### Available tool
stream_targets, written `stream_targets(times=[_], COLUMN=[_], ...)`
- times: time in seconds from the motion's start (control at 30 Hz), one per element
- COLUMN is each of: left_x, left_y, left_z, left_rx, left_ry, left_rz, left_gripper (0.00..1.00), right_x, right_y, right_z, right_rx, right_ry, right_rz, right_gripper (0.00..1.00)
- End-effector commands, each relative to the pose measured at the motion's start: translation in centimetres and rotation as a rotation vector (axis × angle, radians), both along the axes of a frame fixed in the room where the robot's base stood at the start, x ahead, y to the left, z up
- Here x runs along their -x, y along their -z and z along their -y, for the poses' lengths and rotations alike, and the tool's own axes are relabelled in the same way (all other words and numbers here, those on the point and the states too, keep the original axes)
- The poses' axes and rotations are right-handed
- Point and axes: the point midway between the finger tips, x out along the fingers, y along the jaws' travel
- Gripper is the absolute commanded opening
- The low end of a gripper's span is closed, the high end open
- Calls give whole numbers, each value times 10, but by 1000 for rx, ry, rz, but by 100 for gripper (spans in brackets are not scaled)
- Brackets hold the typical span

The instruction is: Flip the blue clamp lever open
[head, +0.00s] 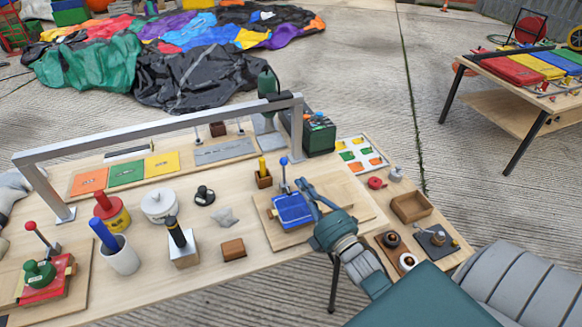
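The blue clamp (293,209) sits on a wooden board (268,232) near the right part of the workbench. Its lever (284,173) stands up behind the blue body, nearly upright, with a blue ball on top. My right gripper (303,185) reaches in from the lower right. Its fingers are just right of the lever and over the clamp's right edge. I see no clear contact with the lever, and cannot tell how far apart the fingertips are. My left gripper is not clearly visible.
A metal frame (160,133) spans the bench behind the clamp. A small wooden holder (263,181) stands behind the clamp, and a wooden block (232,249) lies to its left. Right of it are a wooden tray (411,207) and small parts. A red clamp (48,282) stands far left.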

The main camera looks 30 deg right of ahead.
Motion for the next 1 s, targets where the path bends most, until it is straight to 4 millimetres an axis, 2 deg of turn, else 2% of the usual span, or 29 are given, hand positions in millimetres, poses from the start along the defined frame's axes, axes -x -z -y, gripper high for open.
stream_targets(times=[0.03,0.2,0.4,0.83,1.0], left_x=[-4,-1,9,13,12], left_y=[-5,-10,-13,-13,-18], left_z=[0,0,0,-1,0], left_rx=[1,0,-1,-1,-1], left_ry=[0,0,1,1,2], left_rz=[5,2,-13,-19,-18], left_gripper=[40,40,40,40,40], right_x=[-13,-44,-64,-69,-70], right_y=[-5,-9,-10,-10,-13], right_z=[1,4,5,5,5], right_rx=[0,0,0,0,-3], right_ry=[1,0,1,1,0], right_rz=[2,1,0,-1,-17], right_gripper=[0,0,0,0,0])
